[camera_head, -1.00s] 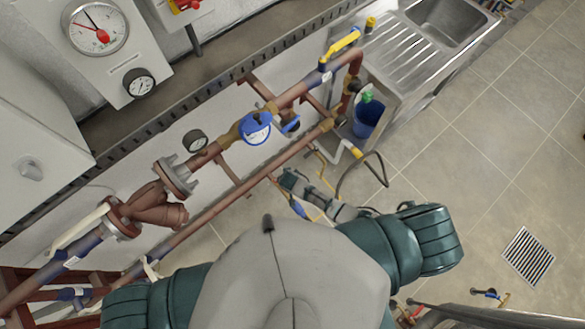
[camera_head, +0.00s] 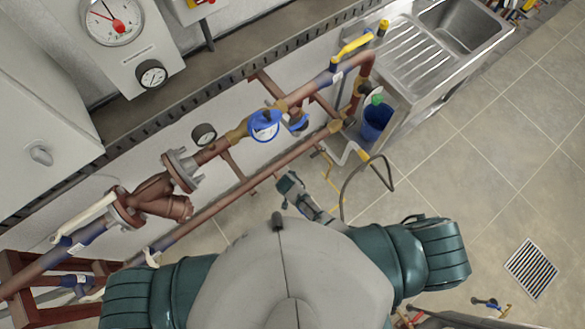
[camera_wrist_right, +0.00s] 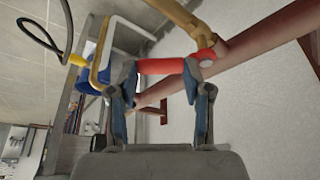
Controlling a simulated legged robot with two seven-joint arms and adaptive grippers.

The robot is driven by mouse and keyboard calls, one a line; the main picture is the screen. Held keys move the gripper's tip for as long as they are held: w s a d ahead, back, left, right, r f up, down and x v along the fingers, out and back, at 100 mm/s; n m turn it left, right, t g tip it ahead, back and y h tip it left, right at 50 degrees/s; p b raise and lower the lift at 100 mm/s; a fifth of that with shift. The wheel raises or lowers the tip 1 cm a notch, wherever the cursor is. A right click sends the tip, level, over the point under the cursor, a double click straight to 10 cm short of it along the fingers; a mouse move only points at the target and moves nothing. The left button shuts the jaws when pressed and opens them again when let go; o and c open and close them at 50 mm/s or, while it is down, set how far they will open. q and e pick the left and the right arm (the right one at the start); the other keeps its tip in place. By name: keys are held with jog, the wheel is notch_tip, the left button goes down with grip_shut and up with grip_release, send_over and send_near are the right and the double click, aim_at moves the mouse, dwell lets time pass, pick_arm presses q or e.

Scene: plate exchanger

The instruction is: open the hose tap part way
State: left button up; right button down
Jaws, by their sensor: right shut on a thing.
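In the right wrist view, the hose tap's red handle (camera_wrist_right: 162,67) lies across between the two fingertips of my right gripper (camera_wrist_right: 162,80). The gripper is shut on it. The handle joins the brass tap body (camera_wrist_right: 182,22), which meets a red-brown pipe (camera_wrist_right: 255,48). In the head view, part of my right arm (camera_head: 305,202) shows below the wall pipes, but its fingers and the red handle cannot be made out there. My left gripper is not in view.
A bent pale pipe (camera_head: 352,152) and a looped dark hose (camera_head: 345,185) lie close to the right of my arm.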

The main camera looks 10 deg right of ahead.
jog(key=shift+s+f, duration=0.35)
jog(key=shift+s, duration=0.05)
jog(key=c, duration=0.8)
grip_release()
jog(key=o, duration=0.3)
jog(key=shift+w, duration=0.1)
jog(key=v, duration=1.1)
jog(key=shift+w+a+r, duration=0.15)
jog(key=shift+a+r, duration=0.1)
jog(key=shift+r, duration=0.2)
